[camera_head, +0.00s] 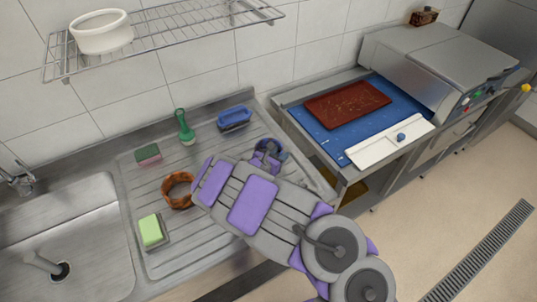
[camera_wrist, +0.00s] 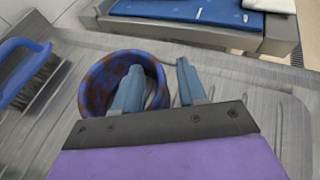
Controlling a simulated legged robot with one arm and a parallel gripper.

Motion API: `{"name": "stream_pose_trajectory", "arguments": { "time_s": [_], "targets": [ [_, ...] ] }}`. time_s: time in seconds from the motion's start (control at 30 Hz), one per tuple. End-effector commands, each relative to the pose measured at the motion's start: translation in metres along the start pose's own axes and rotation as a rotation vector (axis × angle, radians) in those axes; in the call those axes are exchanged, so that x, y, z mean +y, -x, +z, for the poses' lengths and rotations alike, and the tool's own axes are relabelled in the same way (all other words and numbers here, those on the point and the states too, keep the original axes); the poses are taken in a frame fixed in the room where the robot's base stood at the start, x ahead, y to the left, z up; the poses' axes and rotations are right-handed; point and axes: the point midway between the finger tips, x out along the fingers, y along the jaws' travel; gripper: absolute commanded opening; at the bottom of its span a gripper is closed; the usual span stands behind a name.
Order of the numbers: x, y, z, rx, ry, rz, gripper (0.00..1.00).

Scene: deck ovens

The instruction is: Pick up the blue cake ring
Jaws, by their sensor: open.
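The blue cake ring (camera_wrist: 94,92) is mottled blue and brown and lies on the ribbed steel drainboard. In the head view the ring (camera_head: 279,154) shows just beyond my gripper, which partly hides it. In the wrist view my gripper (camera_wrist: 158,66) is open, its two blue-grey fingers apart. The left finger overlaps the ring's opening and the right finger is outside its right edge, with the right wall between them. I cannot tell how deep the fingers reach or whether they touch the ring.
An orange-brown ring (camera_head: 178,203), a lime sponge (camera_head: 151,230), a pink-green sponge (camera_head: 148,154), a green brush (camera_head: 184,128) and a blue brush (camera_head: 234,118) lie on the drainboard (camera_head: 205,240). The sink (camera_head: 95,235) is left. A wire shelf (camera_head: 190,22) hangs above.

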Motion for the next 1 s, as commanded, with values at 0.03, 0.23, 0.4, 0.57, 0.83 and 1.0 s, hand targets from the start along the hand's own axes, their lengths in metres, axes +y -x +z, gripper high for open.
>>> {"name": "stream_pose_trajectory", "arguments": {
  "time_s": [0.03,0.23,0.4,0.57,0.83,1.0],
  "targets": [
    [0.0002,-0.0044,-0.0013,0.001,-0.001,-0.001,0.41],
    [0.0032,-0.0067,-0.0011,-0.001,0.002,0.001,0.41],
    [0.0034,-0.0065,-0.0012,-0.001,0.002,0.0,0.34],
    [0.002,-0.0071,-0.0006,0.0,0.001,0.0,0.19],
    [0.001,-0.0079,-0.0006,0.001,0.001,0.0,0.0],
    [0.0015,-0.0077,-0.0012,0.001,0.001,0.0,0.0]
  ]
}}
